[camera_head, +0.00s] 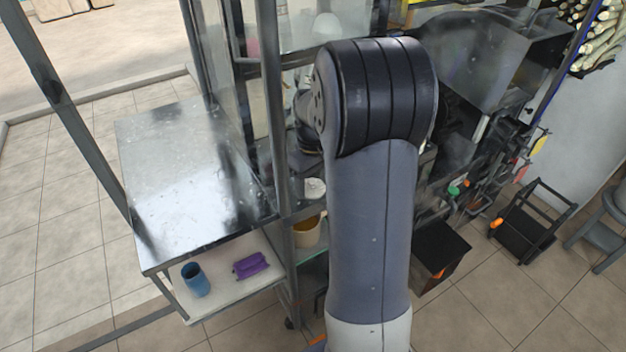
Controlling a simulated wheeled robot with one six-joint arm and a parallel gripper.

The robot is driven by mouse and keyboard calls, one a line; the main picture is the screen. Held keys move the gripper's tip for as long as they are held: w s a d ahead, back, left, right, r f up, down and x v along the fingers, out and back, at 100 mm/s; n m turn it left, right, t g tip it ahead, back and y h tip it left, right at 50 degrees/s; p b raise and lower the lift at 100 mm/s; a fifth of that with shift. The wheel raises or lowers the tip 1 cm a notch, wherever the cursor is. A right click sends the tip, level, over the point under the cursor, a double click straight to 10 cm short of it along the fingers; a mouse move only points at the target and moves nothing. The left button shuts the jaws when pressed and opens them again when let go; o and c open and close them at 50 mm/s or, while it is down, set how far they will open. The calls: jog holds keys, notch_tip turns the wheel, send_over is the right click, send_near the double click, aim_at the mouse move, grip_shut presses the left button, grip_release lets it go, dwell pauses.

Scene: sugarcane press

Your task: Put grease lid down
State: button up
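My arm fills the middle of the head view, and my gripper is not visible; the arm's bulk hides that area. I cannot make out a grease lid for certain. A small whitish object (315,188) sits on a shelf just left of my arm; it is too small to tell what it is. Below it is a yellowish tub (307,232), partly covered by my arm. Whether anything is held cannot be seen.
A bare metal table (185,175) stands at left, with metal posts beside it. A lower shelf (222,304) holds a blue cup (195,280) and a purple cloth-like item (250,265). The press machinery (495,65) is at right, with a black bin (438,258) below.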

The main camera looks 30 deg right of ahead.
aim_at(313, 182)
jog(key=o, duration=0.5)
jog(key=shift+c, duration=0.2)
notch_tip(313, 182, up, 12)
jog(key=shift+r, duration=0.15)
notch_tip(313, 182, down, 12)
jog(key=shift+r, duration=1.4)
